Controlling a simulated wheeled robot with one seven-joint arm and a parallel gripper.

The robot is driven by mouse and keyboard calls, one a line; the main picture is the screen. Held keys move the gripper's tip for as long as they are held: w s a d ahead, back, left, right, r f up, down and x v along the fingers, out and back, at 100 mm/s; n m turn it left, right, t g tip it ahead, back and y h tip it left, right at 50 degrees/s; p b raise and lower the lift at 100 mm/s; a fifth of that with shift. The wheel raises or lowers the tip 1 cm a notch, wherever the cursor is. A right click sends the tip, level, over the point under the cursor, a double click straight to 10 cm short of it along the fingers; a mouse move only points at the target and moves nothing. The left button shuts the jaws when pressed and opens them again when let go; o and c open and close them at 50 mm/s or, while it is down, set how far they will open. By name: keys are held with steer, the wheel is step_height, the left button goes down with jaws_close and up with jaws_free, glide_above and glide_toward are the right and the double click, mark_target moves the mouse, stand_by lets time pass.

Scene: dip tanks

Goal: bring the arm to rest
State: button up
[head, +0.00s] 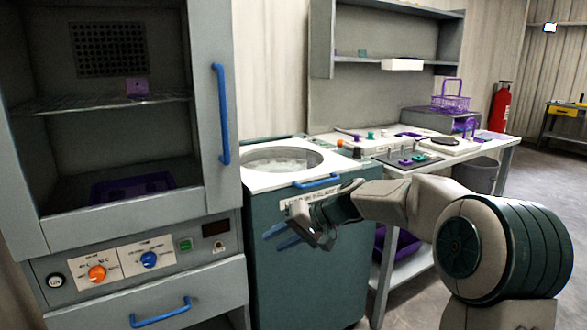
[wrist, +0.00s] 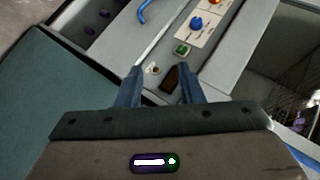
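My gripper (head: 276,236) is in front of the teal tank cabinet (head: 300,275) in the head view, below the tank's rim, with blue fingers pointing left. In the wrist view its two blue fingers (wrist: 158,84) stand apart with a gap between them. Nothing shows between them; the grey oven front lies beyond. My arm reaches in from the lower right of the head view, with its elbow bent.
At left stands a grey oven cabinet with a blue door handle (head: 221,115) and a drawer handle (head: 160,312). A round tank (head: 281,160) is behind my gripper. A workbench (head: 505,148) holds a purple rack (head: 450,97). Floor at far right is clear.

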steer(key=s+d+r+h+p, duration=0.3)
steer(key=s+d+p, duration=0.3)
steer(key=s, duration=0.4)
steer(key=s+d+r+m+h+p, duration=0.1)
steer(key=s+d+r+h+p, duration=0.3)
steer(key=s, duration=0.5)
steer(key=s+d+r+h+p, duration=0.3)
steer(key=s+d+r+p, duration=0.3)
steer(key=s+d+p, duration=0.2)
steer(key=s, duration=0.2)
steer(key=shift+s+m+t+h, duration=0.3)
steer(key=shift+s+t, duration=0.05)
steer(key=shift+t, duration=0.05)
steer(key=shift+o, duration=0.3)
steer(key=shift+w, duration=0.1)
